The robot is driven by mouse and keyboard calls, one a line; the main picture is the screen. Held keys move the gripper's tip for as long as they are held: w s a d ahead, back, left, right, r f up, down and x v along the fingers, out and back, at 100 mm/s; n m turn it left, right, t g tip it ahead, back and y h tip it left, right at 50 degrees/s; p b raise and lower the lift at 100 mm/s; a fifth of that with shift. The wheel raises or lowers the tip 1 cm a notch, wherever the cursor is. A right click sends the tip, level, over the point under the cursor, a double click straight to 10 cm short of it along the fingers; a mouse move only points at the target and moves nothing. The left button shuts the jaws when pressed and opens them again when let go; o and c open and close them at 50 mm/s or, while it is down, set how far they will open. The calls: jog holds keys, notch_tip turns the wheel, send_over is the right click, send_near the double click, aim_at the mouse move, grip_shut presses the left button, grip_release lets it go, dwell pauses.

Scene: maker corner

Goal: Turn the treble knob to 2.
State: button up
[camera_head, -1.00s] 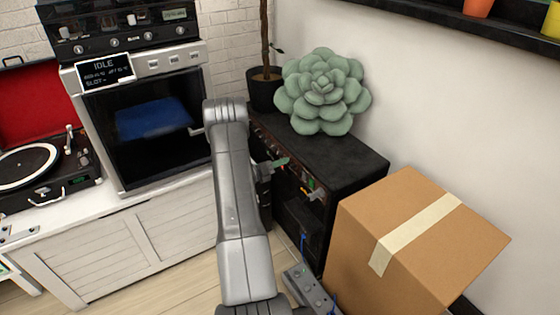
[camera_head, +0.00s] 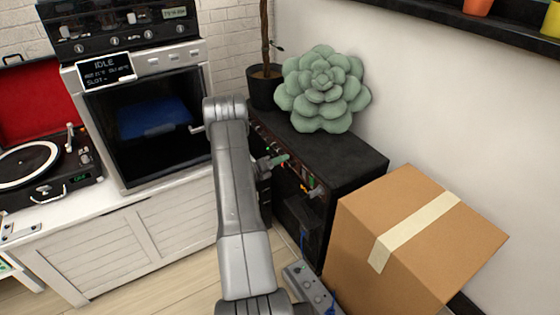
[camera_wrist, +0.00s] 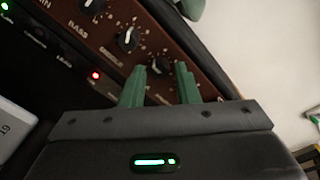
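The amplifier (camera_head: 345,158) is a black cabinet whose knob panel faces my arm. In the wrist view its brown panel (camera_wrist: 195,93) carries a row of dark knobs with white pointer lines and dial marks. One knob (camera_wrist: 160,65) lies between my green fingertips, partly framed by them; its label is hidden. A second knob (camera_wrist: 128,40) is up and left of the fingers, its label too blurred to read surely. A third knob (camera_wrist: 92,6) has the label BASS by it. My gripper (camera_wrist: 160,70) is open, fingers apart; contact cannot be told. In the head view my gripper (camera_head: 276,161) is at the panel.
A green succulent-shaped cushion (camera_head: 323,88) sits on the amplifier. A cardboard box (camera_head: 415,240) stands close at its right front. An oven (camera_head: 150,120) and a record player (camera_head: 45,165) are on the white cabinet at left.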

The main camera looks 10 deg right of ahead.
jog(key=shift+o, duration=0.7)
jog(key=p+v, duration=0.2)
jog(key=v, duration=1.1)
jog(key=shift+s+a, duration=0.2)
jog(key=shift+a, duration=0.15)
jog(key=b+x, duration=0.2)
jog(key=x, duration=1.1)
jog(key=shift+w+d, duration=0.2)
jog(key=shift+d, duration=0.15)
